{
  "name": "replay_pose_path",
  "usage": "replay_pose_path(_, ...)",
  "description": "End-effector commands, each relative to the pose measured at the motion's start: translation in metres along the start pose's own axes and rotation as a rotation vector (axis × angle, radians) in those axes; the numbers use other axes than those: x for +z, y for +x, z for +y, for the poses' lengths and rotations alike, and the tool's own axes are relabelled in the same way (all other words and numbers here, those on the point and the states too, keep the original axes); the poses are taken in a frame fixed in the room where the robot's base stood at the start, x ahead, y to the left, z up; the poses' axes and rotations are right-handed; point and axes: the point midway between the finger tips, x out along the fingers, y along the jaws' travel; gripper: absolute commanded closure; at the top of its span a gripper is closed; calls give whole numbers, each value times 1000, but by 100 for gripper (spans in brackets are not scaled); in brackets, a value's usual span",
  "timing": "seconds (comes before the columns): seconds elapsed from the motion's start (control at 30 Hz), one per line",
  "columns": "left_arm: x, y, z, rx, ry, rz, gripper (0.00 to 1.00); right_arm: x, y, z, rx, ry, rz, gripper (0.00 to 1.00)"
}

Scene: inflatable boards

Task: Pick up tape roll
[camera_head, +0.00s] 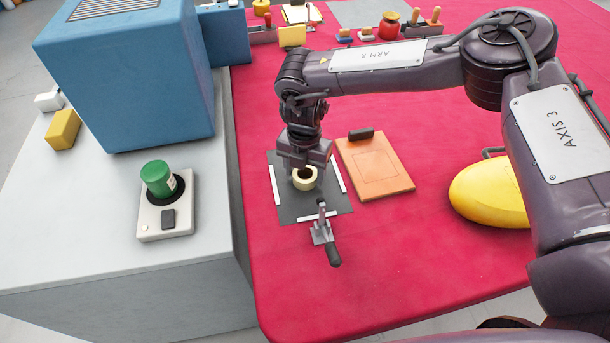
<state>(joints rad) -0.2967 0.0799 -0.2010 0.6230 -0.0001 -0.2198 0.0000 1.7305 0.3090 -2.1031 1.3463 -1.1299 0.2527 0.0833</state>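The tape roll (311,181) is a small cream ring on a dark grey mat (288,208) with white edge strips, on the red table. My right gripper (301,172) points down right over the roll, at its left and back side. Its fingers are small and partly hidden by the gripper body and the roll's rim, so I cannot tell whether they are open or shut on it. The roll looks to be at mat level. My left gripper is not in view.
A toggle clamp (323,236) stands at the mat's front edge. An orange board (376,168) lies to the right, with a yellow rounded object (488,193) beyond. The table's front is clear.

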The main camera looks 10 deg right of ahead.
Motion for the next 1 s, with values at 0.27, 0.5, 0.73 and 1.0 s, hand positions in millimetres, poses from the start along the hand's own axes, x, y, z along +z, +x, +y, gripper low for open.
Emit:
replay_pose_path(0.27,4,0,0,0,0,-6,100,0,0,0,0,0,0,70)
replay_pose_path(0.5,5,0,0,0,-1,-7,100,0,-2,0,1,0,0,70)
replay_pose_path(0.73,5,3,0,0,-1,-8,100,0,-19,1,3,0,0,70)
replay_pose_path(1.0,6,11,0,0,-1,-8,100,1,-76,1,6,0,-3,70)
